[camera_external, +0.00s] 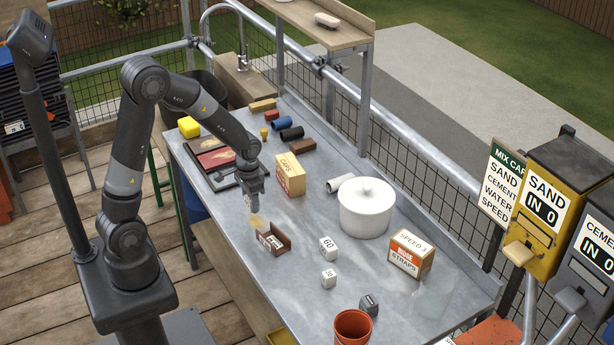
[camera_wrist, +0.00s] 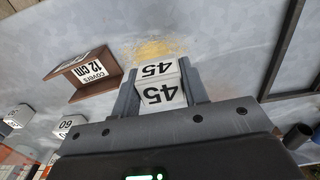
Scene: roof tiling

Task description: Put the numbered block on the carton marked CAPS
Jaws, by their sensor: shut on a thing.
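My gripper (camera_external: 251,203) is shut on a white block marked 45 (camera_wrist: 160,84), which sits between the two fingers in the wrist view. In the external view the gripper points down over the metal table, just above a sandy patch, and mostly hides the block. The yellow and white carton marked CAPS (camera_external: 290,176) stands upright on the table to the right of my gripper, apart from it. Its visible top looks bare. I do not make out this carton in the wrist view.
A brown angled piece marked covers 12 cm (camera_wrist: 88,74) lies near the gripper. A dark-framed tray (camera_external: 222,183) lies behind.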

